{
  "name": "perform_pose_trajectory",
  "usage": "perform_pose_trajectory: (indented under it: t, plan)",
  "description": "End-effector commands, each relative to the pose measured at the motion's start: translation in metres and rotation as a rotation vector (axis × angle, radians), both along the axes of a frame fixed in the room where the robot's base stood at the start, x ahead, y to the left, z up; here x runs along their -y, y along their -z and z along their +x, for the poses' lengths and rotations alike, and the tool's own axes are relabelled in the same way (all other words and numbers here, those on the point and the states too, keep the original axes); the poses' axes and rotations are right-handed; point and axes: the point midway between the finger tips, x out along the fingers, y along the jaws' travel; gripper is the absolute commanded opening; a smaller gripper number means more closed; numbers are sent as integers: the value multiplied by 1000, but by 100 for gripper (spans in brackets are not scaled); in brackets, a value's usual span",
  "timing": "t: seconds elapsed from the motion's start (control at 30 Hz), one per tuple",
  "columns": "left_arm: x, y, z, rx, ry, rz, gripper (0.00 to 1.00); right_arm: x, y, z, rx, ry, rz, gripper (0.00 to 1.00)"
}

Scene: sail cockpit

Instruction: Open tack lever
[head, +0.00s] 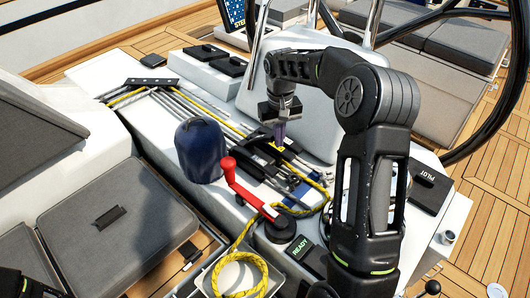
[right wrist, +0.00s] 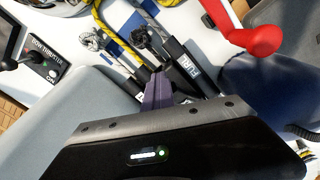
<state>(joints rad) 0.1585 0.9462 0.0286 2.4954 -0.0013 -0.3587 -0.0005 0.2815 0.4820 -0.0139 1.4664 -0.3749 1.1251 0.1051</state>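A bank of black clutch levers (head: 262,162) sits on the white cockpit deck, with ropes running into it. In the right wrist view one black lever (right wrist: 182,58) carries a white label that seems to read FURL. No label reading TACK is legible, so I cannot tell which lever is the tack lever. My right gripper (head: 280,138) points down over the bank; its purple fingers also show in the right wrist view (right wrist: 158,88). They are together with nothing visible between them, close beside the labelled lever. Contact with a lever is unclear. My left gripper is out of view.
A dark blue covered winch (head: 201,150) and a red winch handle (head: 246,190) stand beside the levers. Yellow rope (head: 318,190) lies on the deck. A black PILOT box (head: 430,188) is at right. A bow thruster panel (right wrist: 40,62) shows in the wrist view.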

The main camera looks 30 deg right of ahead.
Motion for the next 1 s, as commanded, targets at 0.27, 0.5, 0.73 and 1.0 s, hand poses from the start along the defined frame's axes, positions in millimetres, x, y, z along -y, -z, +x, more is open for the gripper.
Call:
perform_pose_trajectory:
  t: [0.27,0.5,0.73,1.0]
  plan:
    - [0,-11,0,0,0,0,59,-15,-4,16,14,-14,16,0]
    - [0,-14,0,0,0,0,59,-11,-7,19,13,-7,10,0]
    - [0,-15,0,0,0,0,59,-9,-8,18,11,-5,8,0]
    - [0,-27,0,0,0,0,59,-7,-22,21,11,-3,7,0]
